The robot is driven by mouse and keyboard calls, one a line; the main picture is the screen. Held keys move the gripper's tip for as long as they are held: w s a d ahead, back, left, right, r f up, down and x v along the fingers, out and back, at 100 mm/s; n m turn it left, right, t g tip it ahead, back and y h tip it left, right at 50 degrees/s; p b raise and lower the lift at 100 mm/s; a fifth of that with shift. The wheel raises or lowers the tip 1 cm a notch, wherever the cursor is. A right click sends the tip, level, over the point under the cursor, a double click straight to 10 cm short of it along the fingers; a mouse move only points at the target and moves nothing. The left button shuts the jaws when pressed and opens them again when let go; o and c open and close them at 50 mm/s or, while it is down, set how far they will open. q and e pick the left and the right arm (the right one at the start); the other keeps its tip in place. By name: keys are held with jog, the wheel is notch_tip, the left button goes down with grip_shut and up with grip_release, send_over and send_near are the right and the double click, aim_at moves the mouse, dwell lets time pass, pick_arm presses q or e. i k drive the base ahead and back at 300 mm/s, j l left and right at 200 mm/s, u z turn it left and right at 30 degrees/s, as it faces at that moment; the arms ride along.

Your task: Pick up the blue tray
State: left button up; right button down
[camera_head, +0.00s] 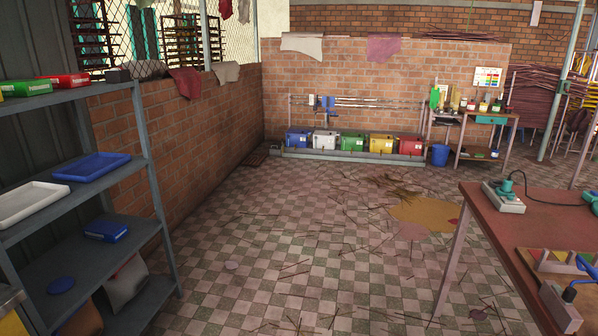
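The blue tray (92,166) is a shallow, empty rectangular tray. It lies flat on the middle shelf of the grey metal rack (98,188) at the left of the head view. A white tray (30,203) lies beside it, nearer to me. Neither of my grippers shows in the head view.
The rack also holds a blue box (105,230) below and red and green boxes (64,80) on top. A brown table (500,225) stands at right. The checkered floor (290,240) between is open, with scattered sticks. Coloured bins line the far wall.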

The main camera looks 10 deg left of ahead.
aim_at(88, 169)
jog(key=i+u, duration=0.2)
jog(key=i, duration=0.35)
jog(key=i+u, duration=0.15)
jog(key=i, duration=0.45)
jog(key=i+l+u, duration=0.2)
jog(key=i, duration=0.35)
